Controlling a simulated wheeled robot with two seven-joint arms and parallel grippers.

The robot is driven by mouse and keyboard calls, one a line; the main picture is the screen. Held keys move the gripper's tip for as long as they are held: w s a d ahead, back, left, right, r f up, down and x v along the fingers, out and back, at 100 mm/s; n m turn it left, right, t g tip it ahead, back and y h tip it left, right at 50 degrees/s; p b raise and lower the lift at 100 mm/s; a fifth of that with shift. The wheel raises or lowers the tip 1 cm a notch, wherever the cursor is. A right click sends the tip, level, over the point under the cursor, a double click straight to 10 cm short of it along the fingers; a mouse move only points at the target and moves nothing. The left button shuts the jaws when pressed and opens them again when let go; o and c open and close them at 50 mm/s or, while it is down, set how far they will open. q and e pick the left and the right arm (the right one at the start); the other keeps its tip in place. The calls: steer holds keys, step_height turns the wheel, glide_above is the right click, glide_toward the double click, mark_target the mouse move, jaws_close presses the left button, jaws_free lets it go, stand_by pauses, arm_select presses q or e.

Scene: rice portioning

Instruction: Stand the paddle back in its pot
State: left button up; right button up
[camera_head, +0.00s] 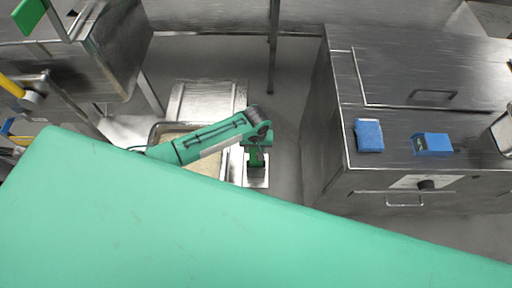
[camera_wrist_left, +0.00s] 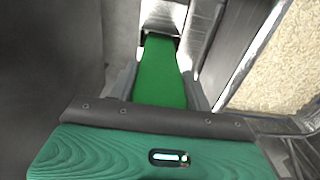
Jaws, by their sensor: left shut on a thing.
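The green paddle (camera_wrist_left: 162,75) is between the fingers of my left gripper (camera_head: 257,152), which is shut on it. In the left wrist view the paddle runs away from the gripper, its far end meeting a small steel pot (camera_wrist_left: 160,14). The paddle (camera_head: 257,160) shows in the head view just below the gripper, over the steel pot (camera_head: 256,183). I cannot tell whether its end is inside the pot or just above it. My right gripper is not in view.
A steel pan of rice (camera_head: 153,136) lies left of the pot, partly behind my left arm; its rice (camera_wrist_left: 285,60) fills the wrist view's right side. A steel cabinet (camera_head: 400,80) with two blue objects (camera_head: 369,135) stands at right. Floor between is clear.

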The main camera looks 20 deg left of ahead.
arm_select(q)
steer(key=shift+f, duration=0.15)
steer(key=shift+f+b, duration=0.35)
steer(key=shift+f, duration=0.75)
steer(key=o, duration=1)
steer(key=shift+o, duration=0.2)
step_height(320, 180, up, 14)
steer(key=shift+f, duration=0.1)
